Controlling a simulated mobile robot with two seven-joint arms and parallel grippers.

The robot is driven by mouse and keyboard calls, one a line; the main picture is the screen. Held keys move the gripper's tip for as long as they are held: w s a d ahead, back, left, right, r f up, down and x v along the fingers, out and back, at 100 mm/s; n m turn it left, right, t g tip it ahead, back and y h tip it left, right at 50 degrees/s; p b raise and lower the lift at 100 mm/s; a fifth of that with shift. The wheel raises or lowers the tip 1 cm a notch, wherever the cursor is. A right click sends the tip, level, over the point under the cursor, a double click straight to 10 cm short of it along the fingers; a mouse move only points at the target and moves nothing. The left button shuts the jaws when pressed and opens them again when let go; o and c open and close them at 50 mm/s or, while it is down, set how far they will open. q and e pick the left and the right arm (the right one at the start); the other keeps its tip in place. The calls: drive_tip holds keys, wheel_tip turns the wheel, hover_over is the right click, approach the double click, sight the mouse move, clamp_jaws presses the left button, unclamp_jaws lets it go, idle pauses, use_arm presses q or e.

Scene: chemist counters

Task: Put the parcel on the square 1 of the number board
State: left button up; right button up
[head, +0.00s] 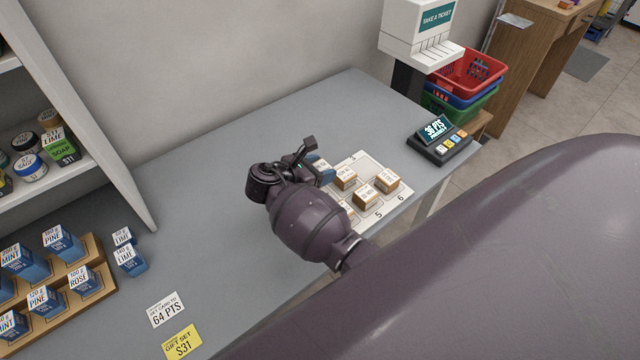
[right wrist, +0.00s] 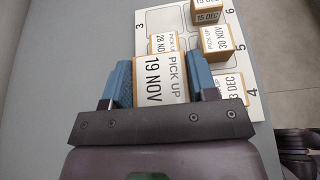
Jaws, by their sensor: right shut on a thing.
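My right gripper (head: 322,172) is at the left end of the white number board (head: 364,164). In the right wrist view its blue fingers (right wrist: 160,82) are shut on a parcel (right wrist: 158,80) labelled PICK UP 19 NOV. The parcel is at the near left part of the board (right wrist: 157,20); whether it touches the board I cannot tell. Square 1 is hidden behind the gripper and parcel. The numbers 3, 4, 5 and 6 show. My left gripper is not in view.
Other parcels stand on the board: 28 NOV (right wrist: 163,42) just beyond the held one, 30 NOV (right wrist: 215,40), 15 DEC (right wrist: 207,14) and a partly hidden 3 DEC (right wrist: 235,86). Square 3 is bare. A points display (head: 438,140) stands right of the board.

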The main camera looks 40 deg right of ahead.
use_arm(q)
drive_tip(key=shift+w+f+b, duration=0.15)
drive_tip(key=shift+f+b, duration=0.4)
drive_tip(key=shift+b, duration=0.05)
use_arm(e)
wheel_tip(320, 180, down, 7)
drive_tip(key=shift+f, duration=0.1)
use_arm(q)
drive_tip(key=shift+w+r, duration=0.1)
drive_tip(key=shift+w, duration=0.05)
use_arm(e)
drive_tip(key=shift+f, duration=0.35)
drive_tip(key=shift+f, duration=0.1)
drive_tip(key=o, duration=0.9)
drive_tip(key=shift+o, duration=0.2)
drive_tip(key=v, duration=1.2)
drive_tip(key=shift+r, duration=0.2)
